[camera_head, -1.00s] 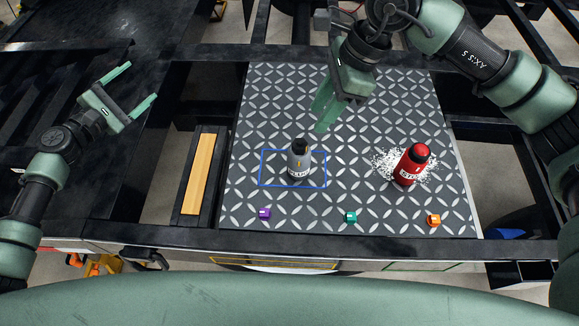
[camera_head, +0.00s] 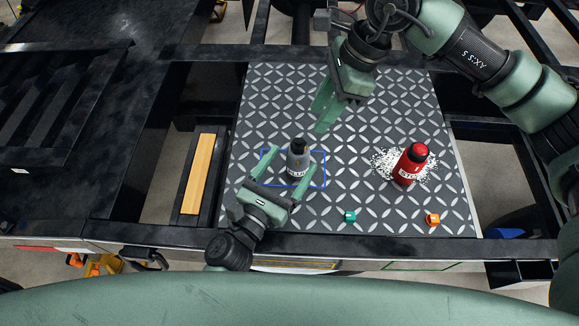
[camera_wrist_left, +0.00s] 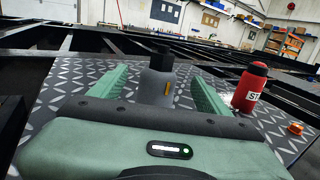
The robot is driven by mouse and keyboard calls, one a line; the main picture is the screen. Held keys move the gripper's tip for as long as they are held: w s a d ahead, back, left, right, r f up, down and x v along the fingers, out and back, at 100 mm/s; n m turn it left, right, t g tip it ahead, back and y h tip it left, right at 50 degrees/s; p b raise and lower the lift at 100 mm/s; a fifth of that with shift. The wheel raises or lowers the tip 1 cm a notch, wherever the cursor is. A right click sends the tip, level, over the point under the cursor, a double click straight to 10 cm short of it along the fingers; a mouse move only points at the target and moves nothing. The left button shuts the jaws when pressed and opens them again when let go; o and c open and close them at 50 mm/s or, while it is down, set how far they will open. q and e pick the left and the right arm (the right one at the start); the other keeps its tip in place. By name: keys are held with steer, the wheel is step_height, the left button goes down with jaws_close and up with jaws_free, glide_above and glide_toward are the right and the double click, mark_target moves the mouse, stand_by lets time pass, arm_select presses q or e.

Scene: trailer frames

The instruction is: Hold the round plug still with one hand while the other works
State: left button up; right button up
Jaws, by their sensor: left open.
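A grey, round, bottle-shaped piece (camera_head: 298,163) with a black top stands upright inside a blue outlined rectangle on the patterned metal plate (camera_head: 390,105). I cannot tell for sure that it is the round plug. My left gripper (camera_head: 292,158) is open, with its fingers on either side of the grey piece. In the left wrist view the grey piece (camera_wrist_left: 156,88) stands between the two green fingers; contact is not visible. My right gripper (camera_head: 323,118) hangs above the plate behind the grey piece and holds nothing that I can see; its finger gap is unclear.
A red bottle (camera_head: 411,165) with a label stands on white scattered grains to the right. A wooden strip (camera_head: 199,174) lies in a dark channel at left. Open gaps flank the plate.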

mark_target(305, 144)
arm_select(q)
steer(key=shift+f+y, duration=0.3)
steer(key=shift+f, duration=0.25)
steer(key=shift+w+d+f, duration=0.1)
steer(key=shift+w+f, duration=0.05)
steer(key=shift+w, duration=0.15)
steer(key=x, duration=0.7)
steer(key=c, duration=1.6)
